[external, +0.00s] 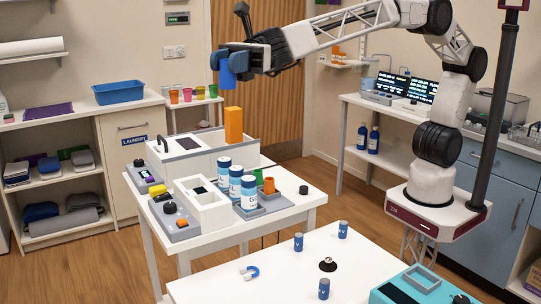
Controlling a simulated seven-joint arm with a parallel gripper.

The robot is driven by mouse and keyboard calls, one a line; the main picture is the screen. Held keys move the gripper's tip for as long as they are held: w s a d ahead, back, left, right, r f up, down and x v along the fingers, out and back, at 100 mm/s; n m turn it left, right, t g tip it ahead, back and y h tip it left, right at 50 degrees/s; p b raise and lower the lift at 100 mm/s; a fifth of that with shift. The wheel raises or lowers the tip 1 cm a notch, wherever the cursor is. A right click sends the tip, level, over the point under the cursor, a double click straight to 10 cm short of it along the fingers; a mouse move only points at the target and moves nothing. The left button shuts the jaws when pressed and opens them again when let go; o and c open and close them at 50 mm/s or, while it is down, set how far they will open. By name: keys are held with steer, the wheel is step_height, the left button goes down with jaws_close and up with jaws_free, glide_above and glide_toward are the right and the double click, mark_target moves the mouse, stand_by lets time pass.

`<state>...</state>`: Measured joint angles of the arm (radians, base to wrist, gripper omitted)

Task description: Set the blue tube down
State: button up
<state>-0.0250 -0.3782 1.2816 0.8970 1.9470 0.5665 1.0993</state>
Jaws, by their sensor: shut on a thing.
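My gripper (222,58) is at the end of the arm reaching in from the right, high above the middle table. It is shut on a blue tube (228,76), which hangs in the air below the fingers. The exact contact is small and hard to make out. The tube is clear of the tall orange block (233,126) beneath it in the picture.
The middle table carries white housings (202,207), several blue-and-white canisters (223,168) and an orange cup (269,186).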

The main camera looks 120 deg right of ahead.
steer(key=w+a+f+n+g+y, duration=0.1)
steer(key=a+f+n+g+y, duration=0.35)
steer(key=f, duration=0.35)
steer(key=w+a+f+n+g+y, duration=0.1)
steer(key=a+f+n+g+y, duration=0.3)
steer(key=a+f+g, duration=0.3)
steer(key=s+f+n+g+h, duration=0.1)
steer(key=s+f+n+g, duration=0.1)
steer(key=f, duration=0.5)
steer(key=s+a+f+n+g+h, duration=0.1)
steer(key=s+f+n+g, duration=0.1)
steer(key=f+n+g, duration=0.3)
steer(key=s+f+n+g+h, duration=0.1)
steer(key=s+f+n+g, duration=0.2)
steer(key=f+g, duration=0.4)
steer(key=shift+a+f, duration=0.4)
steer(key=shift+f, duration=1.65)
steer(key=shift+f, duration=0.25)
steer(key=shift+f, duration=3.15)
steer(key=shift+f, duration=0.65)
